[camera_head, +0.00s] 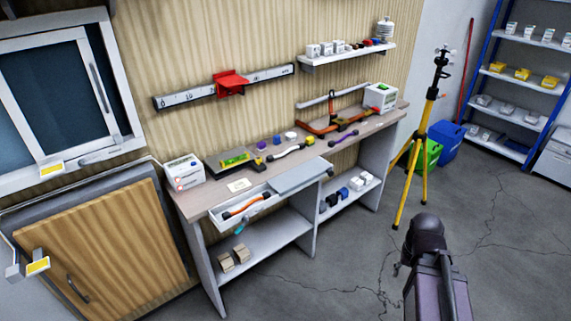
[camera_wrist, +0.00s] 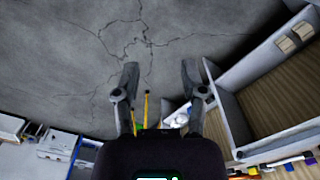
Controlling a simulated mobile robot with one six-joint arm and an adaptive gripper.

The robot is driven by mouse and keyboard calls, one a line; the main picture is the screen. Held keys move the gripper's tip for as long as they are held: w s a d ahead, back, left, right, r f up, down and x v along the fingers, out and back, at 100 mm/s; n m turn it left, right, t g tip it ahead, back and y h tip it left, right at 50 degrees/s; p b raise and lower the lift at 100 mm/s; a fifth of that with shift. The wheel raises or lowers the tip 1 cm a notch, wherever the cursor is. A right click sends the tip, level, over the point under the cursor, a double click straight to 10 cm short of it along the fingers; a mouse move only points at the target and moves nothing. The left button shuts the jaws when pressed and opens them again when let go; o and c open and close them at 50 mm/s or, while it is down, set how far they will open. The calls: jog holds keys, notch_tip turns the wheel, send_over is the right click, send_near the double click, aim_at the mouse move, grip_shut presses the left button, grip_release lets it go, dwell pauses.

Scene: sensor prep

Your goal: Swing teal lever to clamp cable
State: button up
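A small teal lever (camera_head: 241,225) shows at the front edge of an open white drawer (camera_head: 262,208) under the bench top. An orange and black cable-like piece (camera_head: 243,206) lies in that drawer. Whether the lever touches the cable is too small to tell. In the wrist view my gripper (camera_wrist: 159,72) is open and empty, its two fingers spread over bare floor. It is well away from the lever, which I cannot make out in the wrist view. My dark arm (camera_head: 435,275) stands at the lower right of the head view, clear of the bench.
The workbench (camera_head: 215,202) carries a white box (camera_head: 184,171), a black tray (camera_head: 232,160) and several small tools. A grey panel (camera_head: 300,176) lies beside the drawer. A yellow tripod (camera_head: 411,170) stands right of the bench. The cracked grey floor (camera_head: 330,275) in front is free.

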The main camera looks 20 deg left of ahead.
jog(key=n+g+y+b, duration=0.5)
jog(key=n+y+b, duration=0.95)
jog(key=b, duration=1.45)
send_near(238, 229)
jog(key=shift+w+d+f+m+y, duration=0.25)
jog(key=shift+d+f+m+y, duration=0.4)
jog(key=shift+d, duration=0.4)
jog(key=shift+w+d+f+m+y, duration=0.25)
jog(key=shift+d+f+m+y, duration=0.15)
jog(key=shift+d+f+y, duration=0.45)
jog(key=shift+f, duration=0.1)
jog(key=x, duration=1.3)
jog(key=shift+s+a+f, duration=0.1)
jog(key=shift+s+a, duration=0.1)
jog(key=shift+s, duration=0.1)
grip_shut()
